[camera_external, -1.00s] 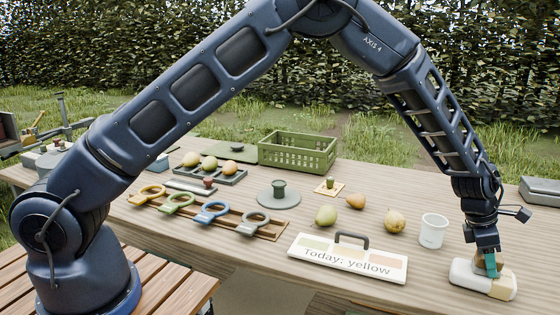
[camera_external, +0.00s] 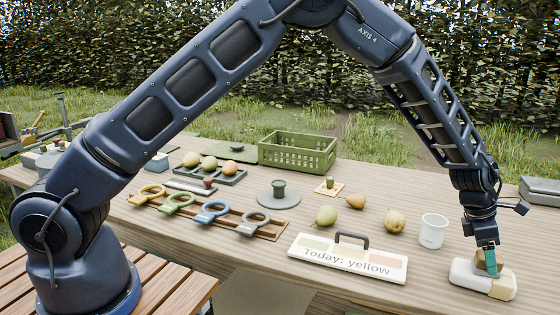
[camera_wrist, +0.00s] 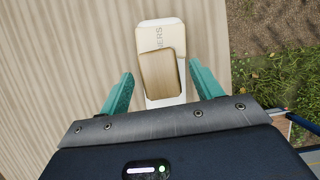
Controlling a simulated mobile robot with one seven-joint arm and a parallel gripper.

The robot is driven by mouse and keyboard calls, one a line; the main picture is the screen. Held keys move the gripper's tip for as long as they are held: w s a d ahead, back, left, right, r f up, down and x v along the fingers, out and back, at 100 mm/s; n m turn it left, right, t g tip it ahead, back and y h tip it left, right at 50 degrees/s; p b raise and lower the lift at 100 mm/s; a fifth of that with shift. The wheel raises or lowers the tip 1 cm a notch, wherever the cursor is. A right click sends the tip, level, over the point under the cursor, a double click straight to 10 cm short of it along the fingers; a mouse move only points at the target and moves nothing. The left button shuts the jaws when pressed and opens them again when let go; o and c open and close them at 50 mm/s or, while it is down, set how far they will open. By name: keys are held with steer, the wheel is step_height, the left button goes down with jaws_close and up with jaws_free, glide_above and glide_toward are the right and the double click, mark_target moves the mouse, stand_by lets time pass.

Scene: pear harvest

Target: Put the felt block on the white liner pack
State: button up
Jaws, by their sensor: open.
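The felt block (camera_external: 480,260) is a small tan block lying on the white liner pack (camera_external: 466,274) at the front right of the table. In the wrist view the block (camera_wrist: 158,76) lies flat, slightly turned, on the pack (camera_wrist: 170,101), partly covering the lettering on its cream label. My gripper (camera_external: 489,269) is right above the pack. Its teal fingers stand apart on both sides of the block, with gaps between them and it in the wrist view (camera_wrist: 161,75). A finger partly hides the block in the external view.
A white cup (camera_external: 433,232) stands left of the pack. The "Today: yellow" sign (camera_external: 348,258), loose pears (camera_external: 394,221) and a green crate (camera_external: 298,151) are farther left. The table edge is close in front of the pack. A grey case (camera_external: 540,190) sits behind to the right.

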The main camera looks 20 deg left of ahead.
steer(key=w+a+r+m+t, duration=0.1)
steer(key=w+a+r+m, duration=0.15)
steer(key=a+r, duration=0.85)
steer(key=w+a+r+m, duration=0.1)
steer(key=w+a+r, duration=0.3)
steer(key=a+r, duration=0.75)
steer(key=a+r+m, duration=0.2)
steer(key=a+r, duration=0.2)
steer(key=a, duration=0.3)
steer(key=s+a+r+m+t, duration=0.1)
steer(key=a+r, duration=0.2)
steer(key=a, duration=0.4)
steer(key=a+r+m, duration=0.2)
steer(key=a+r, duration=0.2)
steer(key=a, duration=0.3)
steer(key=s+a+r+m+t+y, duration=0.1)
steer(key=s+a+r+m, duration=0.1)
steer(key=s+a, duration=0.5)
steer(key=s+a+r+m+t+y, duration=0.1)
steer(key=s+a+r+m, duration=0.1)
steer(key=a, duration=0.9)
steer(key=s+a+f+m+y, duration=0.2)
steer(key=s+a+m, duration=0.3)
steer(key=s+a, duration=0.9)
steer(key=shift+s+f+t, duration=0.3)
steer(key=shift+s+f, duration=0.15)
steer(key=shift+s, duration=0.4)
